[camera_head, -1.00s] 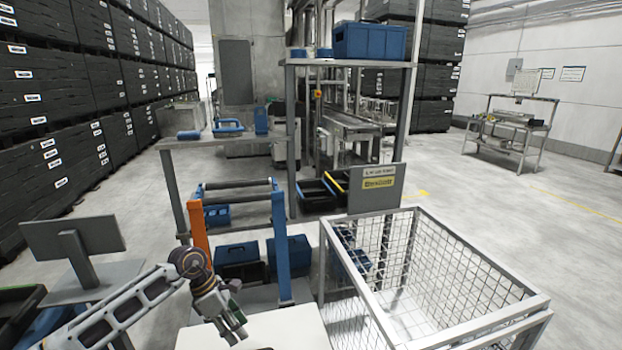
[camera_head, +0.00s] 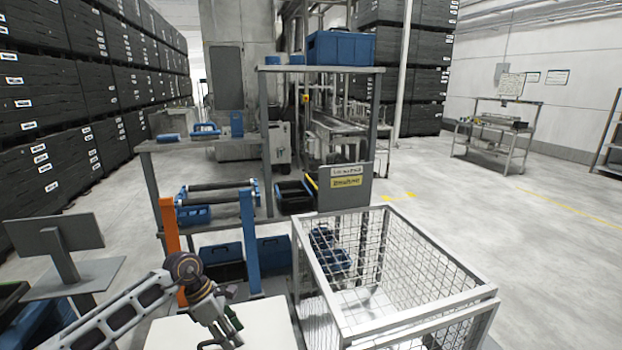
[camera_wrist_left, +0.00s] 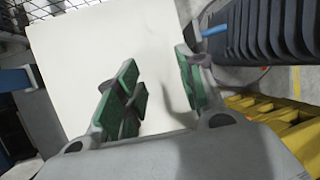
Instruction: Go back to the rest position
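My left gripper (camera_head: 222,325) is at the lower left of the head view, over the near white surface (camera_head: 262,328). No held object shows between the fingers. My right gripper shows in neither view.
A wire-mesh cart (camera_head: 395,325) stands close on the right. A rack with orange and blue posts (camera_head: 249,240) stands beyond the gripper. A monitor stand (camera_head: 55,235) is at left. Open floor (camera_head: 530,250) lies at right.

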